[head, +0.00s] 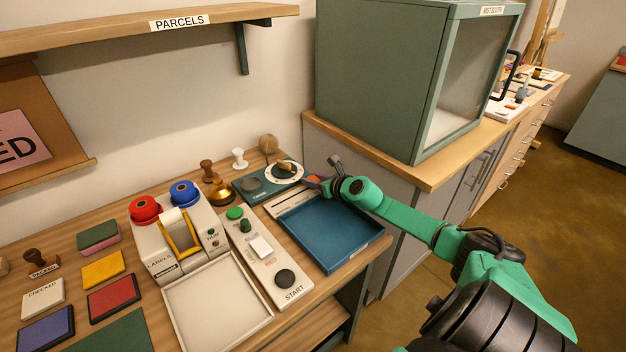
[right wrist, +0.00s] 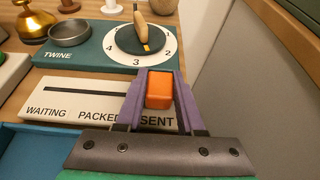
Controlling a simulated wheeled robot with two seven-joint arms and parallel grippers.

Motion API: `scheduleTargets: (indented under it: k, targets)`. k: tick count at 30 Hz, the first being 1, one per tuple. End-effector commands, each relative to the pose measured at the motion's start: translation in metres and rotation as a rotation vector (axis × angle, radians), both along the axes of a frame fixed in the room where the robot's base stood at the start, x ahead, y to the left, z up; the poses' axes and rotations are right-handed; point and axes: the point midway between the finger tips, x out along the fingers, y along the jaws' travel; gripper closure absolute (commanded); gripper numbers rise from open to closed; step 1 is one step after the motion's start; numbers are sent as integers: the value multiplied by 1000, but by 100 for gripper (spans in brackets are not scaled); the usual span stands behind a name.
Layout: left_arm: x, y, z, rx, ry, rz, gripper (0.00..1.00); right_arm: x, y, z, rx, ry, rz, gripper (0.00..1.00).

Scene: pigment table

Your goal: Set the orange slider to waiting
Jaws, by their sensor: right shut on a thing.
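The slider panel (right wrist: 70,112) is a pale plate with a dark slot and the words WAITING, PACKED and SENT from left to right. It also shows in the head view (head: 290,202). The orange slider (right wrist: 159,90) is at the right end of the slot, above SENT. My right gripper (right wrist: 156,88) is shut on it, with a purple finger on each side. In the head view my right gripper (head: 322,184) reaches the panel from the right and hides part of it. My left gripper is not in view.
A twine plate (right wrist: 85,45) with a numbered dial (right wrist: 160,47) lies just behind the panel. A blue tray (head: 330,262) lies in front of it. A green booth (head: 370,80) stands to the right. A brass bell (head: 221,192) stands to the left.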

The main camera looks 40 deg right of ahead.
Motion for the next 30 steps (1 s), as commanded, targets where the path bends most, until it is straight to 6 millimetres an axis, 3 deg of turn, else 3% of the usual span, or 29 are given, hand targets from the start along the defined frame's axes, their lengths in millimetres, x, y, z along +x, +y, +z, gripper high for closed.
scheduleTargets:
  k: [5, 8, 15, 18, 23, 30]
  targets:
    - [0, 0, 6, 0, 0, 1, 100, 0, 3, 3, 1, 0, 0, 100]
    - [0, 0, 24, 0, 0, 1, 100, 1, 16, 7, 3, 2, 0, 100]
    - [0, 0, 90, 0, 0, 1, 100, 2, 84, 13, 9, 3, 1, 100]
    - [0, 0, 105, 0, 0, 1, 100, 2, 110, 9, 6, 2, 2, 100]
    - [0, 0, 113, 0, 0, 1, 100, 3, 132, 3, 2, 1, 1, 100]
    - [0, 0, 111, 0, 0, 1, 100, 3, 136, -1, 2, 1, 4, 100]
